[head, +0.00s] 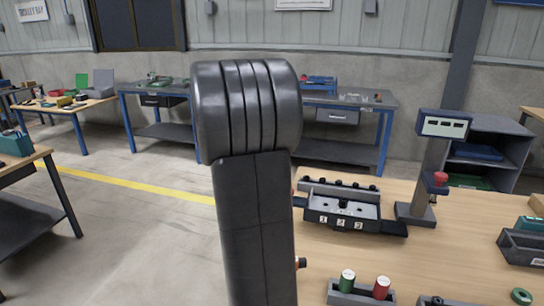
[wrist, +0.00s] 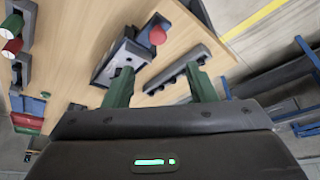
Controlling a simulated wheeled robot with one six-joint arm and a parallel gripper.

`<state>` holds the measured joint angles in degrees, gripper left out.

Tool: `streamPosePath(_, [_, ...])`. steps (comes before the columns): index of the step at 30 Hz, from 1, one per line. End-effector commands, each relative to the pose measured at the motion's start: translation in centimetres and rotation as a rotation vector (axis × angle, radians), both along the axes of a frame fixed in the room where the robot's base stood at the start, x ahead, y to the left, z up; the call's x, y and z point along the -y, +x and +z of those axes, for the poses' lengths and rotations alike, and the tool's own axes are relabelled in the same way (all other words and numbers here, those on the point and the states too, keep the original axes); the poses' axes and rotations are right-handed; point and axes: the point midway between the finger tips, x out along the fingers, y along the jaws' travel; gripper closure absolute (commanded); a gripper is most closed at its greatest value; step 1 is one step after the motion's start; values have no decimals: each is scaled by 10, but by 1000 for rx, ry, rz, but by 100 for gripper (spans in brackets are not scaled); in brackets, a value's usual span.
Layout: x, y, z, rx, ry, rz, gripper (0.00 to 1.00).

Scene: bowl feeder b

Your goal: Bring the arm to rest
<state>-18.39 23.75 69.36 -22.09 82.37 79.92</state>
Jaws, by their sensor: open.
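My gripper (wrist: 162,86) shows in the wrist view with its two green fingers spread apart and nothing between them. It hangs above the wooden workbench, with the bench top and floor beyond the fingertips. In the head view a large dark link of my arm stands upright in the middle. The gripper itself cannot be made out there.
The workbench (head: 460,255) holds a numbered fixture (head: 342,222), a display post (head: 432,150) with a red knob, and a rack with green (head: 347,281) and red (head: 381,288) cylinders. A dark bin (head: 522,247) is at right. Open floor (head: 140,235) lies left.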

Motion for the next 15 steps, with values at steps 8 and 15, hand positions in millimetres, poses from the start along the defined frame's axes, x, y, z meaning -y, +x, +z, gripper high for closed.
streamPosePath(8, [1,0,-3,-1,0,0,49])
streamPosePath(15, [12,6,-33,-4,-1,-2,49])
